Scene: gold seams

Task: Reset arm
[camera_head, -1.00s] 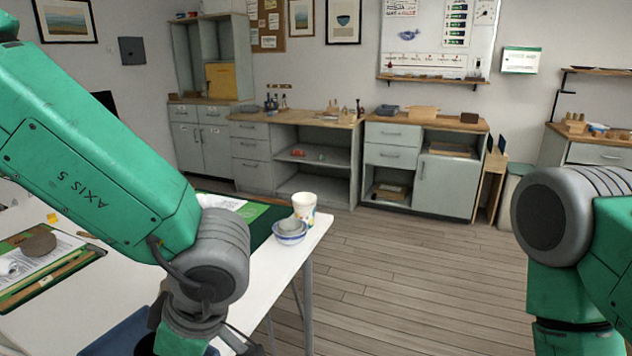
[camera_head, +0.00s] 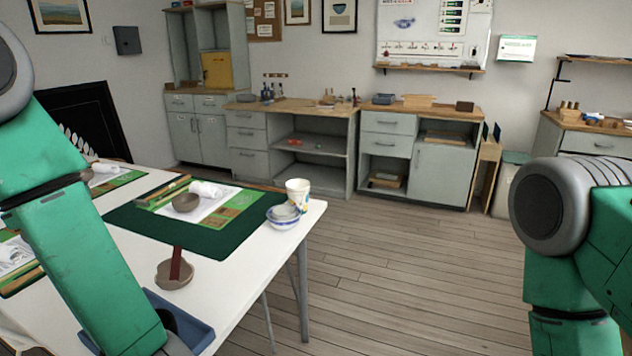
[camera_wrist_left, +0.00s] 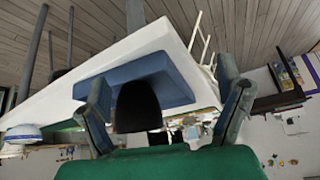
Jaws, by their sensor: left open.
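My left arm comes in from the left in the head view, bent at the elbow, its lower part hanging over the near end of the white table (camera_head: 262,262). Its hand is mostly cut off at the bottom edge beside a blue tray (camera_head: 197,332). In the left wrist view, my left gripper (camera_wrist_left: 165,82) has its fingers spread wide, with nothing seen held between them. The blue tray (camera_wrist_left: 165,72) and table edge lie beyond the fingers. A dark rounded shape between them is unclear. My right arm shows at the right; its gripper is out of frame.
On the table are a brown bowl with a reddish stick (camera_head: 175,272), a green mat (camera_head: 225,238), a small brown bowl (camera_head: 186,203), a paper cup (camera_head: 298,194) and blue-white bowls (camera_head: 283,216). Open wooden floor (camera_head: 400,270) lies right of the table.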

